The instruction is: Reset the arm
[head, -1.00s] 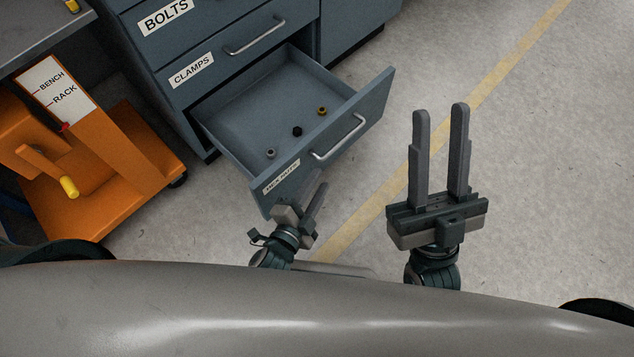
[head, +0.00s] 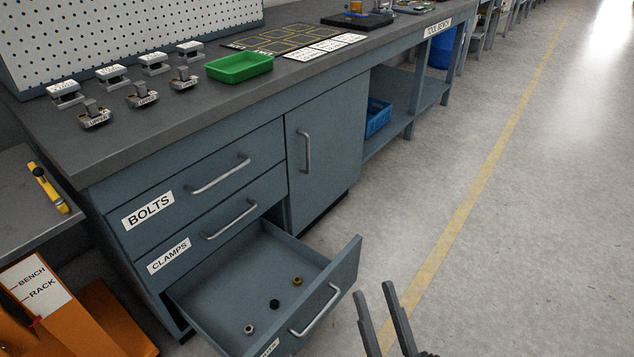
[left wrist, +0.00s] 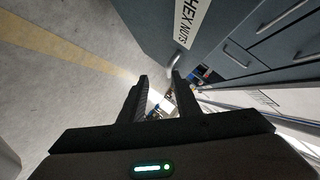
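I cannot tell the exact gap to the handle.
The open drawer (head: 346,272) juts out and holds a few nuts (head: 274,304). The workbench (head: 195,118) carries clamps and a green tray (head: 239,67). An orange cart (head: 108,318) stands at the lower left. The floor (head: 540,230) to the right is clear.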

